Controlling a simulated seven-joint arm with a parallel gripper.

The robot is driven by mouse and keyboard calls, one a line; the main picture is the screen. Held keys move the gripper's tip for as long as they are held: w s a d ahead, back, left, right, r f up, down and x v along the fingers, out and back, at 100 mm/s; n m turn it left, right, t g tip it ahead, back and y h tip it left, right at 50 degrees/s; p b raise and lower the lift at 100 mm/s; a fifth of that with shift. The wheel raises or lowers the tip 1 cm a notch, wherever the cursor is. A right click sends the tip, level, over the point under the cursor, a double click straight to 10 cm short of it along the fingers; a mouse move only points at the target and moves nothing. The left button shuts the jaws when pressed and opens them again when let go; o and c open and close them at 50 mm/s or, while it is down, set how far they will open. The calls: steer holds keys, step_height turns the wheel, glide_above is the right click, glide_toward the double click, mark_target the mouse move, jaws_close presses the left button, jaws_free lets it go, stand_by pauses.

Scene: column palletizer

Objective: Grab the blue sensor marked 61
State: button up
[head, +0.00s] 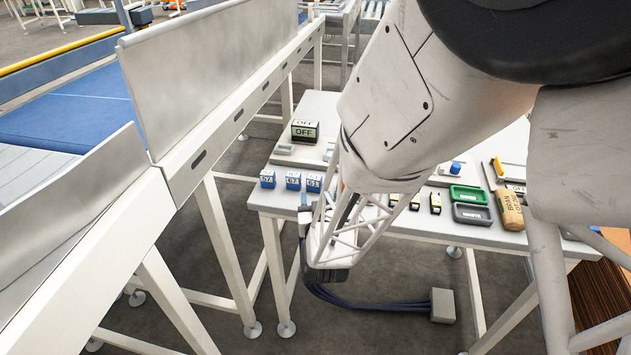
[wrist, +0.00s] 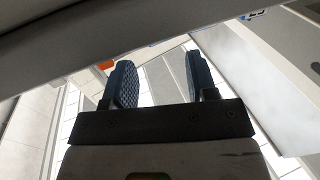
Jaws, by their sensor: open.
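Three small blue sensors with white number labels stand in a row near the left front corner of the table in the head view. The left one (head: 267,179) seems to read 57, and the middle one (head: 292,181) seems to read 67. The right one (head: 314,183) seems to read 51 or 61; the digits are too small to be sure. My gripper (wrist: 160,84) shows two blue textured fingers, open and apart with nothing between them. In the head view my arm's end hangs at the table's front edge, just right of and below the sensors.
The white table (head: 280,200) also bears an OFF sign block (head: 304,131), a green tray (head: 468,195), a grey tray (head: 473,214) and a brown BRAN roll (head: 509,209). A metal conveyor frame (head: 215,150) stands at left.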

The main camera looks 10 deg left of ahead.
mark_target(315, 182)
steer(key=shift+w+a, duration=0.2)
steer(key=shift+w, duration=0.35)
steer(key=shift+x, duration=2.6)
steer(key=shift+d+r, duration=0.1)
steer(key=c, duration=0.5)
